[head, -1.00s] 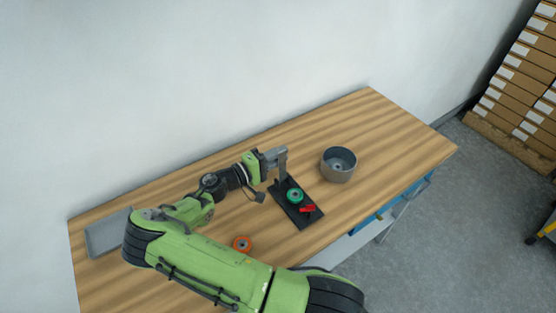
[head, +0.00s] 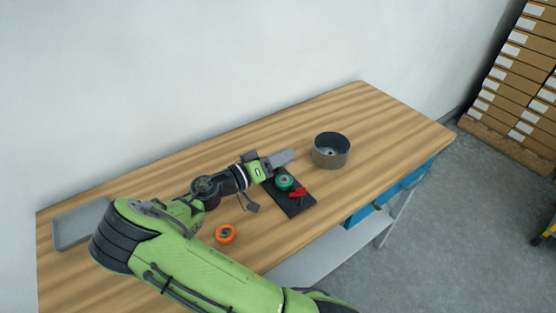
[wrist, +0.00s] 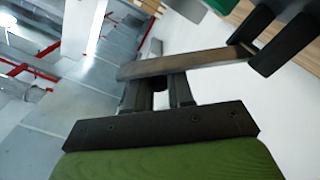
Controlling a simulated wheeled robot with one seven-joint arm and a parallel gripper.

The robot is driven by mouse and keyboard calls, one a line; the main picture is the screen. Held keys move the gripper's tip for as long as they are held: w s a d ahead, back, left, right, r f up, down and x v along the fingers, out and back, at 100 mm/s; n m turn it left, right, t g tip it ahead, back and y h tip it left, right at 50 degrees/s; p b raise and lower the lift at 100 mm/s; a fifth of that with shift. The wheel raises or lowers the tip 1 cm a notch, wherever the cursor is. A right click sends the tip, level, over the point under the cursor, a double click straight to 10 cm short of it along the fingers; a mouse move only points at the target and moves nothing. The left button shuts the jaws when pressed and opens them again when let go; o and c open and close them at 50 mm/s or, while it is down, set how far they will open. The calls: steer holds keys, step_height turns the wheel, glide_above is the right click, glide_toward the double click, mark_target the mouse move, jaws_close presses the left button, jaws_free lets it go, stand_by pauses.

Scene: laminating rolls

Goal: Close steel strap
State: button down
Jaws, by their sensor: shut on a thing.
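The steel strap (head: 284,157) is a flat grey bar above the far end of a black base plate (head: 297,208). It is tilted, not flat on the plate. A green roll (head: 284,182) sits on the plate, with a red clamp part (head: 299,192) beside it. My gripper (head: 266,164) is at the strap from the left. In the wrist view my fingers (wrist: 172,88) are shut on the strap (wrist: 190,64), whose right end meets a black bracket (wrist: 286,42). The exact contact between strap and roll cannot be told.
A grey round bin (head: 331,150) stands right of the plate. An orange roll (head: 225,234) lies on the wooden table (head: 390,130) near my arm. A shallow grey tray (head: 70,231) is at the left end. The table's right part is clear.

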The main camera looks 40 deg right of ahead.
steer(key=shift+s+f+m, duration=0.2)
steer(key=shift+f+m, duration=0.1)
steer(key=shift+s+f+b, duration=0.2)
steer(key=shift+s+b, duration=0.05)
steer(key=shift+b, duration=0.45)
steer(key=shift+s+f, duration=0.1)
steer(key=c, duration=1.1)
jaws_free()
steer(key=shift+o, duration=0.2)
step_height(320, 180, up, 10)
steer(key=p, duration=0.2)
steer(key=shift+p, duration=0.4)
